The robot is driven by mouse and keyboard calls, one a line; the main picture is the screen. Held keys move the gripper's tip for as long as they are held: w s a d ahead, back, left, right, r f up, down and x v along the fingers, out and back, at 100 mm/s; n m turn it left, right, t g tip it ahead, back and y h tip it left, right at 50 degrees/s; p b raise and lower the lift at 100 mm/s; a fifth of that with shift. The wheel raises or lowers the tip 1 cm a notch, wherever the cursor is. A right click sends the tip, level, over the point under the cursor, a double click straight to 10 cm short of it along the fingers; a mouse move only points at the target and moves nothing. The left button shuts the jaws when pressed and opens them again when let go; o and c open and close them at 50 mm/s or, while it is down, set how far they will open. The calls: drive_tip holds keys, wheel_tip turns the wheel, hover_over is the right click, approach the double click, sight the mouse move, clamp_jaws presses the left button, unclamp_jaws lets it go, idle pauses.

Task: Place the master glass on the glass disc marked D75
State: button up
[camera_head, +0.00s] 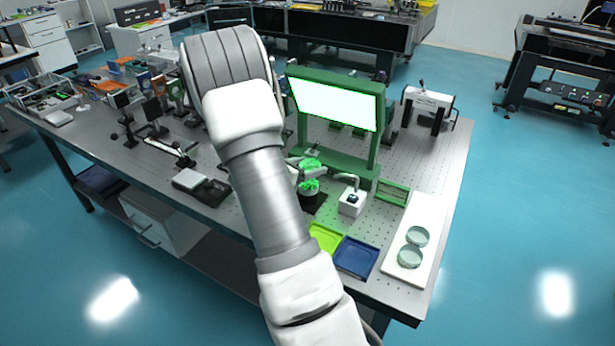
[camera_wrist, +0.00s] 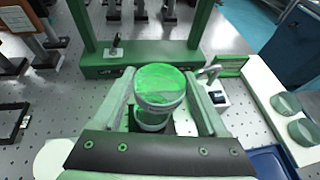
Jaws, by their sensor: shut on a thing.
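My gripper (camera_wrist: 160,76) is shut on a round clear glass with a green-lit face (camera_wrist: 161,88), taken to be the master glass. The held glass also shows in the head view (camera_head: 310,164), just right of my arm, which hides most of the gripper. Another round glass (camera_wrist: 152,119) shows partly below it in the wrist view; in the head view it looks green (camera_head: 309,186) and sits on a dark stand. The held glass appears above it; I cannot tell the exact gap. Two more glass discs (camera_head: 417,236) (camera_head: 410,257) lie on a white board. No D75 mark is readable.
A green frame with a bright panel (camera_head: 336,103) stands behind the glasses. A small white block (camera_head: 351,203) stands to the right. A yellow-green tray (camera_head: 324,238) and a blue tray (camera_head: 356,257) lie in front. The white board (camera_head: 430,211) lies along the right edge.

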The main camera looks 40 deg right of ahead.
drive_tip(key=shift+w+f, duration=0.35)
drive_tip(key=shift+f, duration=1.85)
drive_tip(key=shift+f, duration=0.2)
drive_tip(key=o, duration=1.5)
drive_tip(key=shift+c, duration=0.2)
